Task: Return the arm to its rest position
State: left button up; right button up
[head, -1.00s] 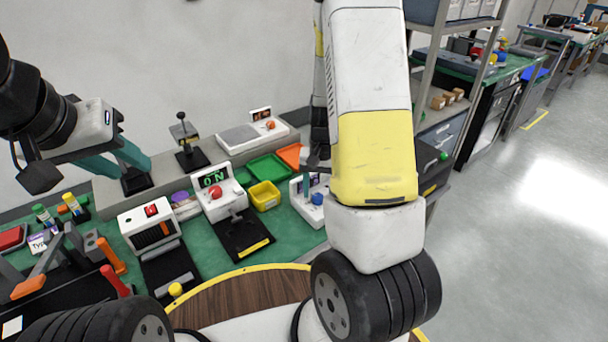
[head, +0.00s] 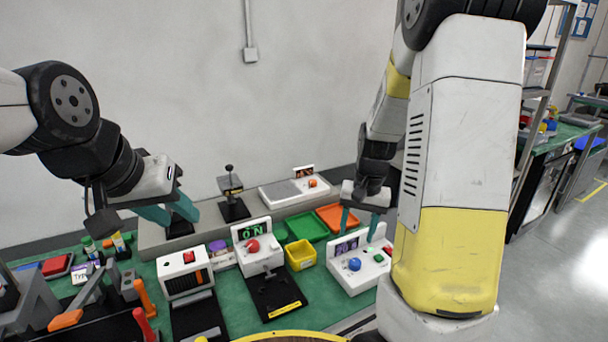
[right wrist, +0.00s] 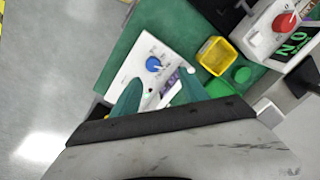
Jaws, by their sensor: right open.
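My right arm (head: 458,150) rises large at the right of the head view. Its gripper (head: 360,222) is open, teal fingers apart, in front of or above a white device with a blue knob (head: 355,264). In the right wrist view the right gripper (right wrist: 158,98) is open and empty, and the device (right wrist: 140,65) with its blue knob lies between and beyond the fingertips. My left gripper (head: 170,214) hangs at the left near the grey ledge; its two teal fingers look apart, with nothing seen between them.
The green bench (head: 240,308) holds a white unit with a green ON display (head: 252,232), a white box with a red switch (head: 184,272), a yellow bin (head: 301,254), and green (head: 307,227) and orange trays (head: 340,217). Shelving stands at right; open floor lies beyond.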

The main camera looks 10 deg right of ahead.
jog(key=s+a+r+n+t, duration=0.2)
jog(key=s+a+r, duration=0.2)
jog(key=s+r, duration=0.3)
jog(key=s+a+r+n+t+y, duration=0.1)
jog(key=s+a+r+n+t, duration=0.2)
jog(key=s+r, duration=0.5)
notch_tip(320, 180, up, 4)
jog(key=shift+a+r+t, duration=0.2)
jog(key=shift+a+t, duration=0.1)
jog(key=shift+a, duration=0.3)
